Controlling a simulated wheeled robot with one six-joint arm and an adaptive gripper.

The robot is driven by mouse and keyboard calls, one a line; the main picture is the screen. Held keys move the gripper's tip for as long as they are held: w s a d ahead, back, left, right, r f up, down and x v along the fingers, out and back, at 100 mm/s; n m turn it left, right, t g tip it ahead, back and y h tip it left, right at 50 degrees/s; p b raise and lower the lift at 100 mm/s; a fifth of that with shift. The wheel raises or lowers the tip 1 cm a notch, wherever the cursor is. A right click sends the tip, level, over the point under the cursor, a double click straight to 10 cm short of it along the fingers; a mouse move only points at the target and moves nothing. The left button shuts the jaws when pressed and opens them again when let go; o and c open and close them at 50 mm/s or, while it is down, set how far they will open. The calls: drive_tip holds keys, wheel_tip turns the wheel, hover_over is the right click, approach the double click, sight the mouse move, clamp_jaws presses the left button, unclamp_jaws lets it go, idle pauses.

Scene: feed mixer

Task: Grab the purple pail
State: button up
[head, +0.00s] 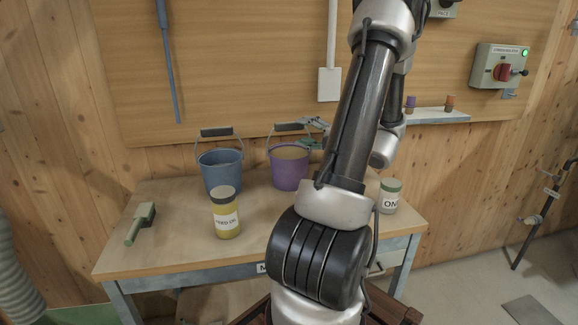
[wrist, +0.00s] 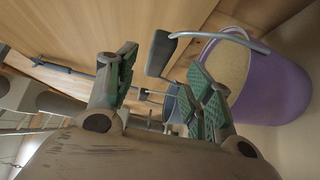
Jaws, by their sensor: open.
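The purple pail (head: 289,168) stands upright on the table, right of the blue pail, with pale contents inside. Its handle is raised, with a dark grip (head: 289,127) on top. My gripper (head: 313,132) is open just right of that grip, near the pail's rim, partly hidden by my arm. In the wrist view the purple pail (wrist: 275,85) fills the right side. Its dark grip (wrist: 160,53) shows in the gap between the green-padded fingertips of my gripper (wrist: 163,66). I cannot tell whether it lies between them or just beyond; neither finger clearly touches it.
The blue pail (head: 219,172) stands close on the left. The wooden wall (head: 250,70) rises close behind. The table's front left (head: 170,250) is clear.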

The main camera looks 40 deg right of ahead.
sight(293, 127)
drive_tip(key=w, duration=0.4)
drive_tip(key=w+a, duration=0.1)
drive_tip(key=w, duration=0.2)
drive_tip(key=shift+r, duration=0.2)
drive_tip(key=shift+s, duration=0.1)
drive_tip(key=shift+c, duration=0.4)
clamp_jaws()
